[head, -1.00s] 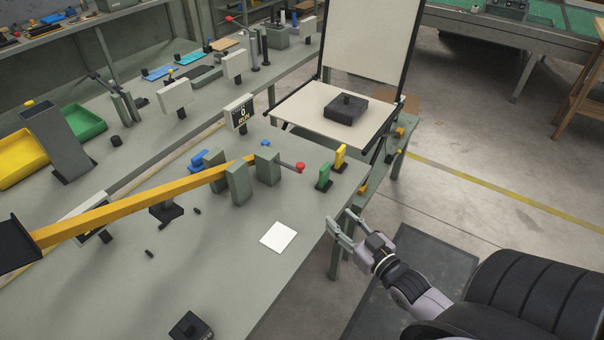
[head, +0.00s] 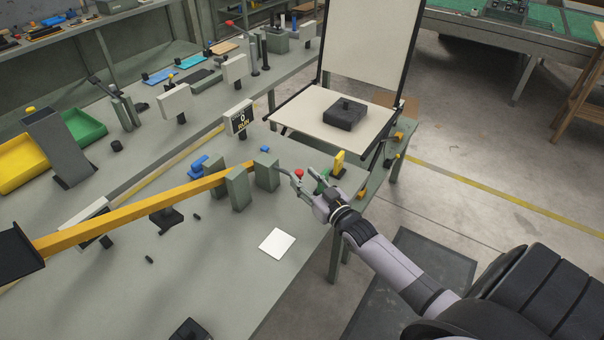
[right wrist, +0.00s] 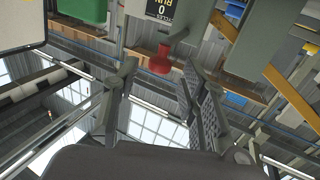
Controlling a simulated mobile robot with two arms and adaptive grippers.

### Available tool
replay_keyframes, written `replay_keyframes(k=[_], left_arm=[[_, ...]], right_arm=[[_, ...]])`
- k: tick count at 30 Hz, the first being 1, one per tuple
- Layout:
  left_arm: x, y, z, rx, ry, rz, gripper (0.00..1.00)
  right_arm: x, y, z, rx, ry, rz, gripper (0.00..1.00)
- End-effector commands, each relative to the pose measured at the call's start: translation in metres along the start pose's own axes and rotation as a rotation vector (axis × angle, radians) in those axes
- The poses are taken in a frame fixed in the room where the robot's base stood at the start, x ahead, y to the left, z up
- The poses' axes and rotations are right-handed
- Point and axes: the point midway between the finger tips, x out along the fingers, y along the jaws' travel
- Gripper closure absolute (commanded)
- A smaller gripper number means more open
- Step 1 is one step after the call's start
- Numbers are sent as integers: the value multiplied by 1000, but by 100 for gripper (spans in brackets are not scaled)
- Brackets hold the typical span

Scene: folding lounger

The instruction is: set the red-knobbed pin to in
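The red-knobbed pin shows its red knob (head: 299,173) just right of two grey-green upright blocks (head: 266,172) on the bench. A yellow beam (head: 140,208) runs to these blocks from the left. My right gripper (head: 296,170) is open, with its fingertips on either side of the knob. In the right wrist view, the red knob (right wrist: 161,61) shows between and beyond the two spread fingers (right wrist: 160,70); I see no clear contact. The gripper hides much of the pin's rod in the head view. My left gripper is not in view.
A yellow block (head: 338,163) and a green block (head: 322,184), partly hidden, stand close to my right gripper. A display (head: 240,118) reads 0 and RUN. A white seat panel (head: 300,110) carrying a black box (head: 345,113) is behind. A white square (head: 277,242) lies on the bench.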

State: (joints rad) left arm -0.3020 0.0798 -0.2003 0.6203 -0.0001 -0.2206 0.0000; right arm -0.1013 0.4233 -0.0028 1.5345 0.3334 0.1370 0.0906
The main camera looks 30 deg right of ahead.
Motion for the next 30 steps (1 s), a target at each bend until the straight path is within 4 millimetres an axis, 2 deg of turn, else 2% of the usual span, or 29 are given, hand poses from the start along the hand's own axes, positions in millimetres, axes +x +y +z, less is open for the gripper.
replay_keyframes(k=[6, 15, 30], left_arm=[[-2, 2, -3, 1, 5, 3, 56], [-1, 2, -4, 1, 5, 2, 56], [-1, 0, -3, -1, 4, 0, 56]], right_arm=[[18, 0, 0, 0, -1, 0, 61], [20, 0, 0, 0, -1, 0, 61], [20, 0, 0, 0, -1, 0, 94]])
